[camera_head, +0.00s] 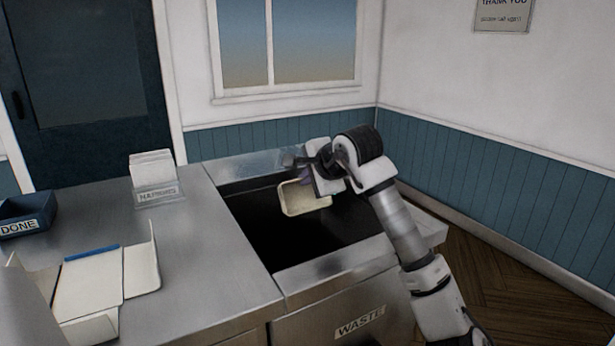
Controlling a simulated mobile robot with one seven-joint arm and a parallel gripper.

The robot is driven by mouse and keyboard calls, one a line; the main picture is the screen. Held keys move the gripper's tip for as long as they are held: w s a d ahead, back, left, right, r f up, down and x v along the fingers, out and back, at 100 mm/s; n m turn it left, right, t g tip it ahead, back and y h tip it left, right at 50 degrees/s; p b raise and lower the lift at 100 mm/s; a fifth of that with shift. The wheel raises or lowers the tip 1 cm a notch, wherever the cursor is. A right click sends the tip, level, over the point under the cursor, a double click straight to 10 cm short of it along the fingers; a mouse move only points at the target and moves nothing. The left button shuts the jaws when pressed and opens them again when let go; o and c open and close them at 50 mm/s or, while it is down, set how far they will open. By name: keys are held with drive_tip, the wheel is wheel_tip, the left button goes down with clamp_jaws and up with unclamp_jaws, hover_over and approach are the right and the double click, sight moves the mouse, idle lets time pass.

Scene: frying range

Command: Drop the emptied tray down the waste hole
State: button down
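The cream-coloured tray (306,198) is held by my gripper (305,175), tilted, above the dark waste hole (285,235). It looks empty from here. My gripper appears shut on the tray's upper edge; the fingertips are small and partly hidden by my wrist. The hole is a large black rectangular opening in the steel counter, with a "WASTE" label (360,322) on the front panel below. The tray is inside the hole's outline in this view; its exact height above the opening is hard to tell.
A napkin holder (156,180) stands on the steel counter (205,275) left of the hole. A blue "DONE" bin (26,215) sits at far left. Unfolded pale wrapping or card (92,283) lies front left. A window and wall are behind.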

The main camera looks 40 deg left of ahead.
drive_tip(key=c, duration=1.6)
unclamp_jaws()
drive_tip(key=b+v, duration=0.1)
drive_tip(key=v, duration=1.3)
drive_tip(key=shift+a+f, duration=0.1)
